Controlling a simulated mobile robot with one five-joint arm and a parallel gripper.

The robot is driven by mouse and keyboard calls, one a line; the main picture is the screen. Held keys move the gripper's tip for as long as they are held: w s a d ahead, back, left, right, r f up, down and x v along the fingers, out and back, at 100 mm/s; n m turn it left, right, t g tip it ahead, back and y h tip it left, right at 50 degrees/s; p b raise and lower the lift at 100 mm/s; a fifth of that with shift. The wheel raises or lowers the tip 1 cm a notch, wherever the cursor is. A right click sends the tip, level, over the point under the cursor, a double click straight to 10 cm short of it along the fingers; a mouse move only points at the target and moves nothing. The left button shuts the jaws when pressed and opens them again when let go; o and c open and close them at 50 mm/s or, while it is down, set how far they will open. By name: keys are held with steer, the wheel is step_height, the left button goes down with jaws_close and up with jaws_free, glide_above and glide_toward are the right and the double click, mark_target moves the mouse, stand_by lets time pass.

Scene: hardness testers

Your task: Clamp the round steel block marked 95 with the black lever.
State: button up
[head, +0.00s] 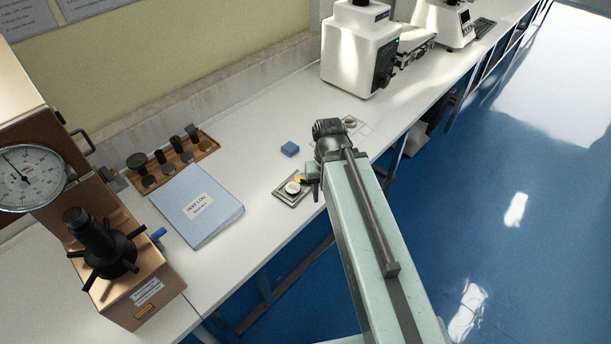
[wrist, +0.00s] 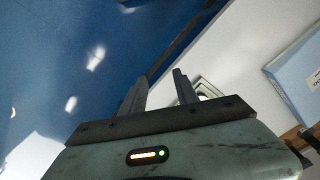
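A round, pale steel block (head: 293,188) sits on a small square fixture (head: 283,197) near the bench's front edge in the head view. Its marking is too small to read. A small yellow part shows at the block's far side. Dark parts to the right of the block are partly covered by my arm, and I cannot tell which is the black lever. My gripper (wrist: 159,76) is open, with nothing between its fingers. In the wrist view, part of the fixture (wrist: 207,88) shows beyond the right finger. In the head view, my gripper is close beside the fixture's right side.
A brown tester (head: 140,285) stands at left, a white tester (head: 355,55) behind. Another round piece (head: 349,122) lies beyond my arm.

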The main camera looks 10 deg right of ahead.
steer(key=shift+o, duration=0.5)
steer(key=shift+w+a, duration=0.2)
steer(key=m, duration=0.5)
glide_toward(303, 179)
steer(key=shift+s+d+r, duration=0.4)
steer(key=shift+d+r, duration=0.1)
steer(key=shift+d, duration=0.1)
steer(key=shift+s+d+r, duration=0.4)
steer(key=shift+d+r, duration=0.05)
steer(key=shift+d, duration=0.15)
steer(key=shift+s+f+b, duration=0.1)
steer(key=shift+f+b, duration=0.35)
steer(key=shift+f, duration=0.15)
step_height(303, 179, down, 7)
steer(key=b, duration=0.6)
steer(key=shift+b, duration=0.4)
steer(key=shift+r, duration=0.2)
jaws_close()
